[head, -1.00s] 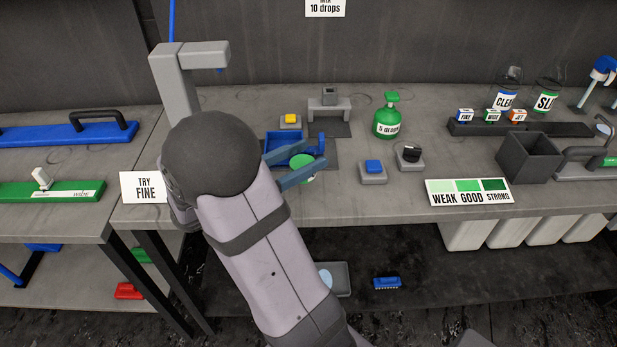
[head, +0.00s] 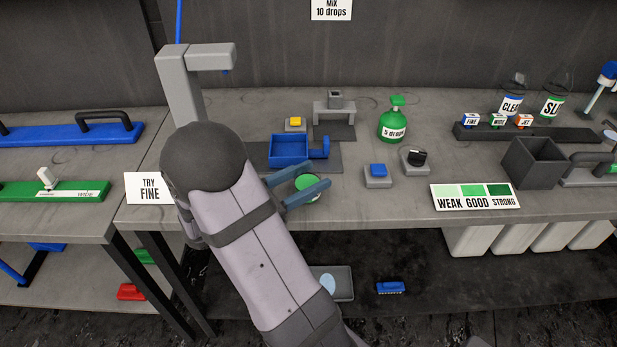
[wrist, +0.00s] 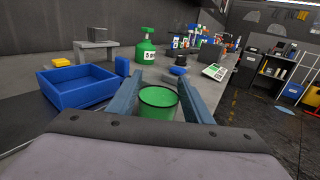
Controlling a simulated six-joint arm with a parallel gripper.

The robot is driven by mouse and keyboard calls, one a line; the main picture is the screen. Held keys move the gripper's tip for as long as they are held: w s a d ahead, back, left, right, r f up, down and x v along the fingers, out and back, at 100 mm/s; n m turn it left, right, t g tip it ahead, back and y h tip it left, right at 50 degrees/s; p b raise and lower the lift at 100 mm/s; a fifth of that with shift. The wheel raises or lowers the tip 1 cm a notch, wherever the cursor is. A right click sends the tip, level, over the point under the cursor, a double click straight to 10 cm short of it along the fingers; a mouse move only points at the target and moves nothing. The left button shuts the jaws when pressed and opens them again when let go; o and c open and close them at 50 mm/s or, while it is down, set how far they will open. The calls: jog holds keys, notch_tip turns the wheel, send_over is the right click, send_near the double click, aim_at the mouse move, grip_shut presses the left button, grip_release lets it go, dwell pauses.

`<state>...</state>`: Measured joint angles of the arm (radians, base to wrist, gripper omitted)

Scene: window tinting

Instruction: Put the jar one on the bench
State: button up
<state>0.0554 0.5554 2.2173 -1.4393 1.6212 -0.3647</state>
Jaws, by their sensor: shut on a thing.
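The jar (head: 306,187) is a small round container with green in it. It sits between the two blue fingers of my gripper (head: 308,184), near the front edge of the bench (head: 340,203). In the wrist view the jar (wrist: 158,104) is upright between the fingers (wrist: 160,98), which are shut on it. I cannot tell whether its base touches the bench top. My arm hides part of the bench to the left.
A blue open tray (head: 289,151) lies just behind the jar. A blue button (head: 378,170) and a black knob (head: 416,157) stand to the right, with a green bottle (head: 393,122) behind. A colour card (head: 472,196) lies at the front edge.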

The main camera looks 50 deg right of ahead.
jog(key=shift+f, duration=0.1)
jog(key=o, duration=1.1)
jog(key=shift+a, duration=0.15)
jog(key=a, duration=0.3)
jog(key=w+a+b, duration=0.1)
jog(key=a, duration=0.3)
jog(key=w+a, duration=0.1)
jog(key=a, duration=0.3)
jog(key=shift+w+a, duration=0.15)
jog(key=shift+a, duration=0.1)
